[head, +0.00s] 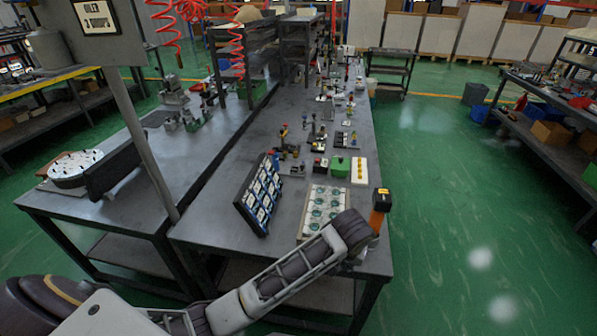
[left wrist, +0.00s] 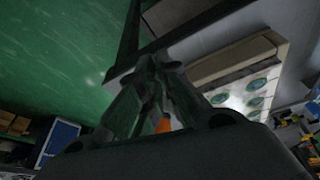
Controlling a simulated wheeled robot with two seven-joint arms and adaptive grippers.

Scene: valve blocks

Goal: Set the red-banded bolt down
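My left arm comes in from the lower left of the head view. Its wrist (head: 353,232) is at the table's front right corner, and the fingers are mostly hidden behind it. In the left wrist view, the dark fingers of my left gripper (left wrist: 152,68) come close together near the table edge. The picture is too dark to tell whether anything is between their tips. A small orange patch (left wrist: 163,125) shows between the fingers lower down. I cannot make out a red-banded bolt in either view. My right gripper is not in view.
A pale tray with green rings (head: 307,228) lies beside my wrist; it also shows in the left wrist view (left wrist: 225,65). Left of it stands a tilted dark rack (head: 241,212). A green box (head: 340,167) and a tray with yellow pieces (head: 359,181) are behind. Green floor is free at right.

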